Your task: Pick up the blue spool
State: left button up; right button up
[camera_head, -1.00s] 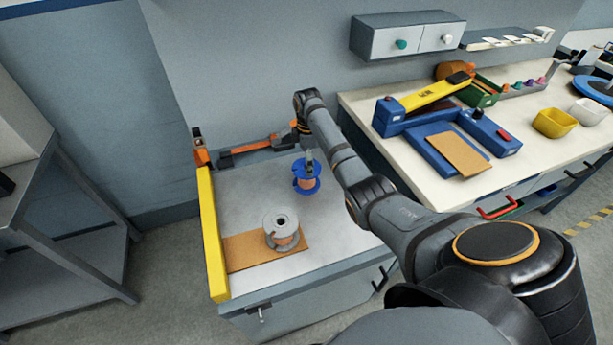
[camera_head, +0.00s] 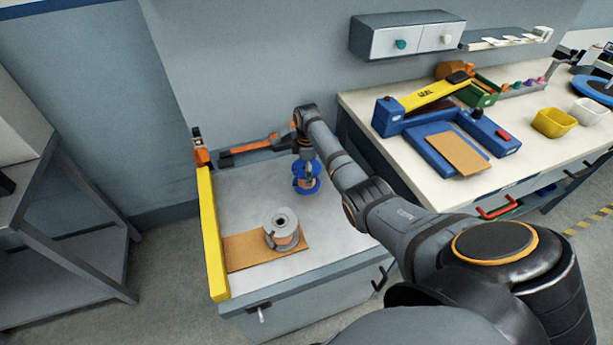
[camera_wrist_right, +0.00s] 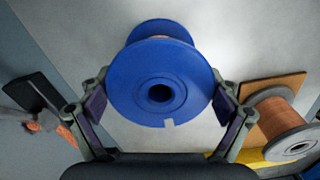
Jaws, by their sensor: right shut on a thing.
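The blue spool (camera_head: 299,169), with blue flanges and copper-coloured wire, is at the far right part of the small grey worktop, apparently standing on it. In the right wrist view the blue spool (camera_wrist_right: 150,70) fills the space between the fingers. My right gripper (camera_wrist_right: 165,105) is shut on it, one finger on each side. In the head view my right gripper (camera_head: 307,179) reaches down over the spool and hides part of it. My left gripper is not in view.
A grey spool (camera_head: 279,221) with copper wire stands on a brown board (camera_head: 245,252) nearer the front. A yellow bar (camera_head: 213,235) edges the worktop's left side. An orange and black tool (camera_head: 250,148) lies along the back. A white bench (camera_head: 365,97) stands to the right.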

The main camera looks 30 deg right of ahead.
jog(key=shift+c, duration=0.8)
jog(key=shift+r, duration=0.1)
jog(key=shift+w+r, duration=0.1)
jog(key=shift+r, duration=0.1)
notch_tip(320, 180, up, 3)
jog(key=shift+w+d+f, duration=0.1)
jog(key=shift+f, duration=0.05)
jog(key=s+r, duration=0.1)
jog(key=s+a+r, duration=0.1)
jog(key=s+r, duration=0.1)
jog(key=s+r+p, duration=0.1)
jog(key=r, duration=0.1)
jog(key=shift+s+a+r, duration=0.1)
jog(key=shift+s+a, duration=0.05)
jog(key=shift+a, duration=0.25)
jog(key=s+a+r+p, duration=0.4)
jog(key=s+p, duration=0.3)
jog(key=s, duration=0.1)
jog(key=shift+s+r, duration=0.25)
jog(key=shift+s, duration=0.15)
